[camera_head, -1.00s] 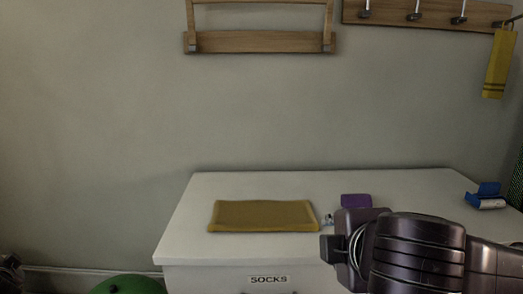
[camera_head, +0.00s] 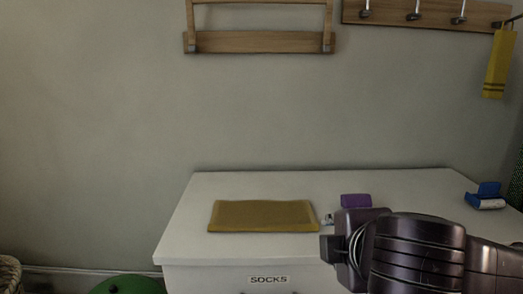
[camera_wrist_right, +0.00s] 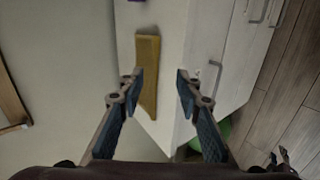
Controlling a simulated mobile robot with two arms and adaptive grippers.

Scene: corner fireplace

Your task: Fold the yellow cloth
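The yellow cloth (camera_head: 263,216) lies as a flat, neat rectangle on the white dresser top, left of my right gripper (camera_head: 332,247). In the right wrist view the cloth (camera_wrist_right: 148,62) is a narrow strip, partly covered by one finger. My right gripper (camera_wrist_right: 160,86) is open there, with its two fingers wide apart and nothing clearly held. It is close to the cloth's right side in the head view; whether it touches is unclear. My left gripper is out of the head view; a small dark shape low right in the right wrist view may be part of it.
The white dresser (camera_head: 215,185) has a SOCKS label. A purple item (camera_head: 356,201) and a blue item (camera_head: 486,195) sit on its top. A green object (camera_head: 127,286) stands left of it. A wooden rack (camera_head: 260,42) and a hook rail with a hanging yellow cloth strip (camera_head: 497,65) are on the wall.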

